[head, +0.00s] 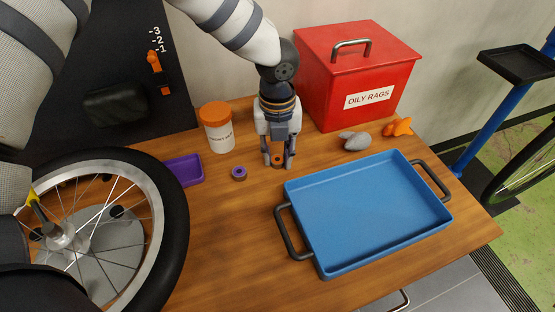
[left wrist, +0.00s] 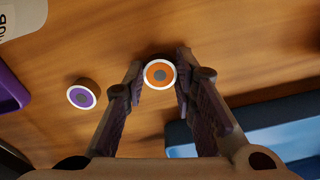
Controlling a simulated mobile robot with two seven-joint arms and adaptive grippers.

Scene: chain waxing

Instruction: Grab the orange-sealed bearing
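The orange-sealed bearing (left wrist: 160,74) lies on the wooden table between the two fingertips of my left gripper (left wrist: 158,84). In the left wrist view a gap shows on either side, so the fingers are open around it, and I see no clear contact. In the head view the left gripper (head: 278,161) points straight down, and a bit of the orange bearing (head: 278,162) shows between the fingers. A purple-sealed bearing (head: 239,173) lies to the left; it also shows in the left wrist view (left wrist: 83,94). My right gripper is not in view.
A blue tray (head: 290,187) with dark handles stands to the right. A purple tray (head: 184,171) and an orange-lidded jar (head: 217,128) are to the left. A red OILY RAGS box (head: 358,75) stands behind, with grey (head: 355,140) and orange (head: 398,127) objects near it. A wheel (head: 179,220) fills the left.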

